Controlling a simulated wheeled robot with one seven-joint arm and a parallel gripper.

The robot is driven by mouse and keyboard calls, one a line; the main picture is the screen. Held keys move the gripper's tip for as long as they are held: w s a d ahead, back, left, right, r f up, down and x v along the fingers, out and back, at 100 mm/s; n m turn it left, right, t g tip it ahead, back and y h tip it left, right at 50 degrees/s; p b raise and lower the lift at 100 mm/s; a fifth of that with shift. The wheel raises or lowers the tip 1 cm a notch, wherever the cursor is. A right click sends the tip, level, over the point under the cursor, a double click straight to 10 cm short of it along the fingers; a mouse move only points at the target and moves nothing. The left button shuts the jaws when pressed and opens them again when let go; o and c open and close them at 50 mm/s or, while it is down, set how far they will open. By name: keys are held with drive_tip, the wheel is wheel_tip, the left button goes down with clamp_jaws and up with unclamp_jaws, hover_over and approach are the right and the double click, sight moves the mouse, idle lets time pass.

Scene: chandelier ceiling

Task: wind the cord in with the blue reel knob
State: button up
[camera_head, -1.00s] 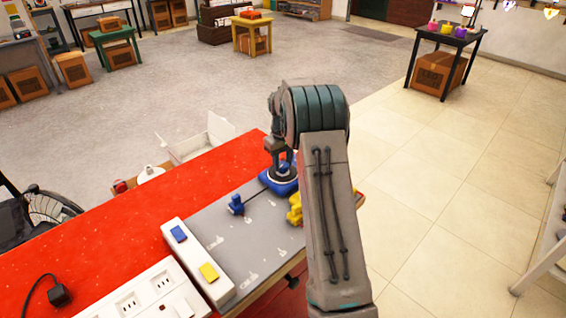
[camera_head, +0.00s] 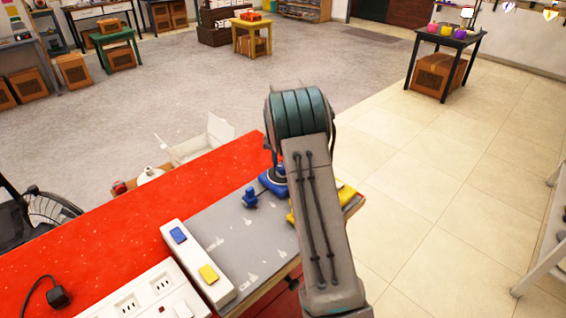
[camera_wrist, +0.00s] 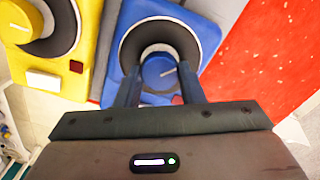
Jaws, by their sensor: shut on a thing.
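The blue reel (camera_wrist: 196,25) has a dark round drum with a blue knob (camera_wrist: 157,72) in its middle, marked by a pale line. My gripper (camera_wrist: 159,76) is shut on this knob, one finger at each side. In the head view the reel's blue base (camera_head: 270,184) shows at the far end of the grey mat; my arm hides the knob and fingers. A small blue piece (camera_head: 250,198) stands on the mat close to the reel. I cannot make out the cord between them now.
A yellow reel (camera_wrist: 88,45) sits beside the blue one, partly behind my arm in the head view (camera_head: 346,194). The grey mat (camera_head: 228,222) lies on the red table (camera_head: 110,235). A white switch box (camera_head: 197,262) with blue and yellow buttons stands at the mat's left edge.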

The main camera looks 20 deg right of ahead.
drive_tip(key=m, duration=0.5)
drive_tip(key=shift+w+r+m+p, duration=0.15)
drive_tip(key=shift+r+m+p, duration=0.05)
drive_tip(key=shift+m+p, duration=0.4)
drive_tip(key=shift+m, duration=1.9)
drive_tip(key=o, duration=1)
drive_tip(key=shift+f, duration=0.1)
wheel_tip(320, 180, up, 14)
drive_tip(key=shift+b, duration=0.4)
